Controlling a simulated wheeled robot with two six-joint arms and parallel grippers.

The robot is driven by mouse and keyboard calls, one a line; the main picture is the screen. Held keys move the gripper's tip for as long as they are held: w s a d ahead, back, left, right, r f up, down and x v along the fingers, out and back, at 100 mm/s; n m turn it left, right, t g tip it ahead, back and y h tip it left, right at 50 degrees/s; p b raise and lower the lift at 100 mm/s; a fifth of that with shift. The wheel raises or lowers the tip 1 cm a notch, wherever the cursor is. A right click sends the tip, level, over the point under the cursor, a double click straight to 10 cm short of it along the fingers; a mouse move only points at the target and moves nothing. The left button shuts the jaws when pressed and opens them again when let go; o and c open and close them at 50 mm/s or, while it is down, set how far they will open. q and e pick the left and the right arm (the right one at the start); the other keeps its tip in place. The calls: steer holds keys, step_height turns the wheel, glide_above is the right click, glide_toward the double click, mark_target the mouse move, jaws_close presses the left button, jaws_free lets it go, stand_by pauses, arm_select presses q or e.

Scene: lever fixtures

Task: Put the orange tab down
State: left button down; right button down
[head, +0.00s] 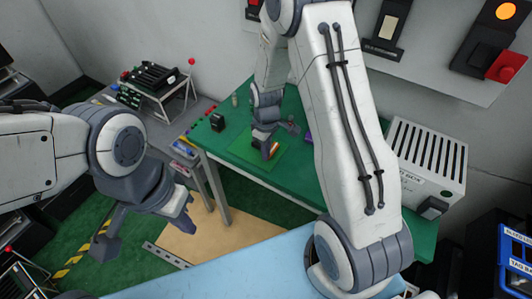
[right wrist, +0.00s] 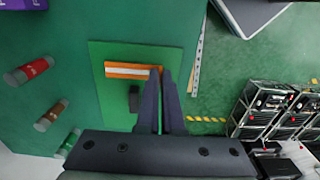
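The orange tab (right wrist: 132,70), a flat strip with a white band along it, shows in the right wrist view over a green plate (right wrist: 160,54). My right gripper (right wrist: 161,72) has its fingers close together at the tab's right end and looks shut on it. In the head view the tab (head: 274,147) is a small orange spot by my right gripper (head: 268,150), low over the green plate (head: 245,151). I cannot tell whether the tab touches the plate. My left gripper (head: 183,220) hangs at the left, away from the table; its finger opening is unclear.
A small dark block (right wrist: 134,98) shows at the plate in the wrist view. Several coloured cylinders (right wrist: 28,71) and a purple box (right wrist: 75,3) are nearby. The green table (head: 235,104) also holds a black block (head: 217,121) and a white vented box (head: 426,155).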

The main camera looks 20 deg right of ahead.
steer(key=shift+f, duration=0.75)
steer(key=shift+f, duration=0.2)
steer(key=c, duration=1.1)
jaws_free()
steer(key=shift+r, duration=0.1)
